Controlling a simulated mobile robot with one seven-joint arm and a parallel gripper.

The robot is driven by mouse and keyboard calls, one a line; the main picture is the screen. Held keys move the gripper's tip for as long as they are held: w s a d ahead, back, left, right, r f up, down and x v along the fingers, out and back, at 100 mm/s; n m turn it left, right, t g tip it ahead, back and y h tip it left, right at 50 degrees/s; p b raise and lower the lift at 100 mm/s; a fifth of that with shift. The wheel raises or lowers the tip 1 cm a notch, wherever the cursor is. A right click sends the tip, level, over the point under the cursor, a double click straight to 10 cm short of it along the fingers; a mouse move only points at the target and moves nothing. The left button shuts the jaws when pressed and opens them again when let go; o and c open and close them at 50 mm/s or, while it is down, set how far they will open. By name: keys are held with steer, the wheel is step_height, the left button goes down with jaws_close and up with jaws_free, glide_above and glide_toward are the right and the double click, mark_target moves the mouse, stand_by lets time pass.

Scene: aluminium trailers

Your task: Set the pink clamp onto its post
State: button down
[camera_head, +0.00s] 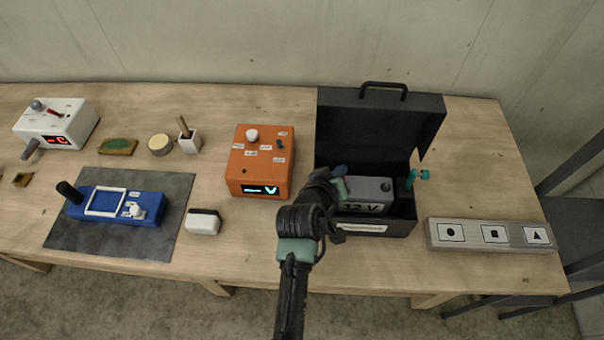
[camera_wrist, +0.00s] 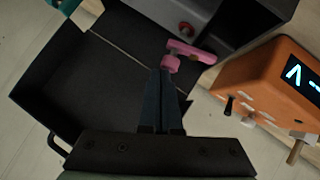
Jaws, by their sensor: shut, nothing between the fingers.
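The pink clamp (camera_wrist: 190,51) shows in the wrist view beside the grey battery (camera_wrist: 190,10), with its rounded end close to my fingertips. I cannot tell what it rests on. A red post (camera_wrist: 187,28) stands on the battery, apart from the clamp. My gripper (camera_wrist: 167,74) is shut and empty, its fingertips right by the clamp's rounded end. In the head view, the battery (camera_head: 366,209) marked 12 V sits in the open black case (camera_head: 365,125). My arm hides the pink clamp and red post there.
A teal clamp (camera_head: 419,176) is at the case's right side. An orange meter (camera_head: 260,160) stands left of the case, and a grey strip with symbols (camera_head: 472,235) lies to the right. A white block (camera_head: 204,222) and a blue device (camera_head: 118,205) are farther left.

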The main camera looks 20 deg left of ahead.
steer(key=shift+a+r, duration=0.1)
steer(key=shift+a, duration=0.15)
steer(key=shift+r+p, duration=0.7)
steer(key=shift+p, duration=0.05)
